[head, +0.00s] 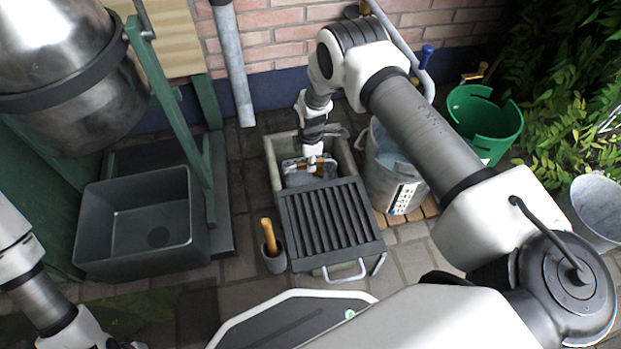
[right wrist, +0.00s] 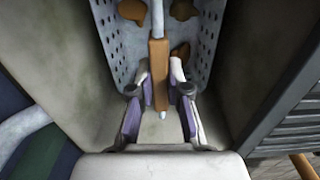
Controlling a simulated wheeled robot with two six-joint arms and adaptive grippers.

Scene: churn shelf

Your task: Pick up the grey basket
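The grey basket (head: 323,181) sits low in a stone trough in the head view, partly hidden by my right arm. In the right wrist view the basket (right wrist: 208,38) has perforated grey walls and several brown lumps inside. Its wire handle carries a brown grip (right wrist: 158,75). My right gripper (right wrist: 161,88) reaches down into the trough, with its fingers close on both sides of the brown grip, and appears shut on it. It also shows in the head view (head: 312,159). My left arm is at the lower left of the head view; its fingers are not clearly visible.
The stone trough (head: 270,160) surrounds the basket closely. A dark slatted rack (head: 330,222) is in front, beside a pot with a wooden handle (head: 269,240). A grey bucket (head: 385,180) stands right, a dark grey sink (head: 140,222) left, and a brick wall (head: 275,35) behind.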

